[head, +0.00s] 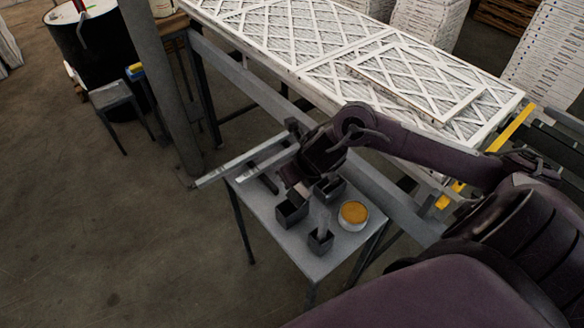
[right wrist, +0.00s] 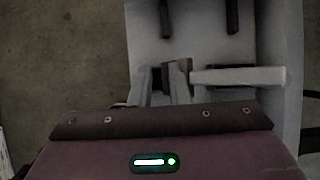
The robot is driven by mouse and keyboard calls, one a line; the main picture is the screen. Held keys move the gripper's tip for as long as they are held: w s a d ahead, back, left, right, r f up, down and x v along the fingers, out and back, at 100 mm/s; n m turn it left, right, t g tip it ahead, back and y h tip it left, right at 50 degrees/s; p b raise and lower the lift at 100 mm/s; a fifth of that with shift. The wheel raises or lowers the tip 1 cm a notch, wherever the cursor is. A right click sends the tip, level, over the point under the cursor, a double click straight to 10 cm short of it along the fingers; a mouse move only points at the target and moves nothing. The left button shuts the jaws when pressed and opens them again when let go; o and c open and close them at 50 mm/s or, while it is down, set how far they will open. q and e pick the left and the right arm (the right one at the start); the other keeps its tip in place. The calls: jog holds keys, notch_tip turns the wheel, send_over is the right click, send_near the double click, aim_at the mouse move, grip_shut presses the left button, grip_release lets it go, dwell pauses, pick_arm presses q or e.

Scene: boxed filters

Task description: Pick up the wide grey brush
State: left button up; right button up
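Dark square holders stand on a small grey table (head: 262,215) in the head view. A flat light-grey upright piece (head: 320,214), which looks like the wide grey brush, rises from the front holder (head: 320,241). My right gripper (head: 298,192) points down over the left holder (head: 291,212), behind and left of the grey piece. In the right wrist view its two fingers (right wrist: 162,86) stand apart, with a dark shape low between them. A pale bar (right wrist: 238,76) lies to their right; I cannot tell what it is. My left gripper is not in view.
A third holder (head: 329,187) and a round tub with an orange-yellow top (head: 353,214) are on the table. Long pale rails (head: 242,163) lie at its back left. A big bench of white filters (head: 310,40) stands behind. A grey post (head: 165,90) rises at left.

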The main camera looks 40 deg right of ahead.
jog(key=o, duration=0.5)
jog(key=shift+r, duration=0.1)
